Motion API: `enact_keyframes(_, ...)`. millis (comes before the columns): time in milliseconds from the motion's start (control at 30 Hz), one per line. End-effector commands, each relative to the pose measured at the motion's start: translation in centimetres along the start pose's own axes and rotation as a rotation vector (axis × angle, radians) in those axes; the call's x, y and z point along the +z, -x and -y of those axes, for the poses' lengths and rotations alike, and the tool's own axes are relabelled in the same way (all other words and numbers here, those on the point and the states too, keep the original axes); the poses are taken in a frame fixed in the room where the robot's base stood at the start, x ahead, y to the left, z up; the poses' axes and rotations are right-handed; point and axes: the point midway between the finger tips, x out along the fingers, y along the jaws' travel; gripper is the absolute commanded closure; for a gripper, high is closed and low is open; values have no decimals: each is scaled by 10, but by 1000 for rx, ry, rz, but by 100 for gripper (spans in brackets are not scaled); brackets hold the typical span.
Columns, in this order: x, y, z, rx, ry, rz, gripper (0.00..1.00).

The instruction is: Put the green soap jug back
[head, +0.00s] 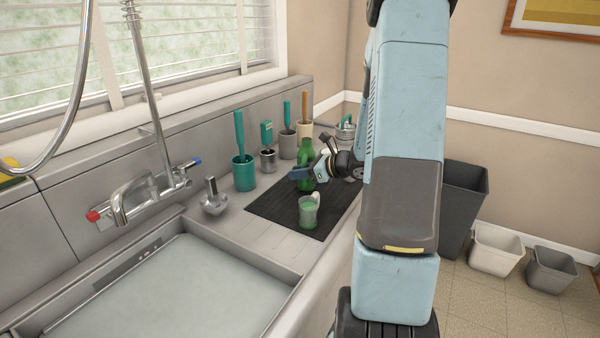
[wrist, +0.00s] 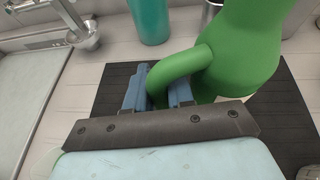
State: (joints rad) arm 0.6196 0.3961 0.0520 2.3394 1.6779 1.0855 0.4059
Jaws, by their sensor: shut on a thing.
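The green soap jug (head: 306,155) is upright at the black mat (head: 265,205) beside the sink in the head view. It also shows large in the wrist view (wrist: 245,50), with its looped handle toward me. My gripper (wrist: 158,90) is shut on that handle, with one blue finger on each side. In the head view my gripper (head: 302,173) is in front of the jug and hides part of it. I cannot tell whether the jug's base touches the mat.
A pale green mug (head: 309,212) stands on the mat, nearer than the jug. A teal holder with a brush (head: 243,172) and several other holders line the wall. A water-filled basin (head: 180,290) and a tap (head: 130,200) are at left. Bins stand on the floor at right.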

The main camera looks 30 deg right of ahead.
Motion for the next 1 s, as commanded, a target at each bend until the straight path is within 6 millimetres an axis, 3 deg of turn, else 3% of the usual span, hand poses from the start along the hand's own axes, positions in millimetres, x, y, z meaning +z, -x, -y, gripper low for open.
enact_keyframes(33, -1, 0, 0, 0, 1, 1, 100)
enact_keyframes(67, -2, -1, 0, 0, -1, 0, 77)
enact_keyframes(300, -1, 0, 0, 0, -1, 0, 54)
enact_keyframes(700, 1, 2, 1, -2, 0, 0, 52)
enact_keyframes(867, 0, 21, 2, -5, -1, 0, 52)
enact_keyframes(1000, 1, 48, 2, -7, 0, 0, 52)
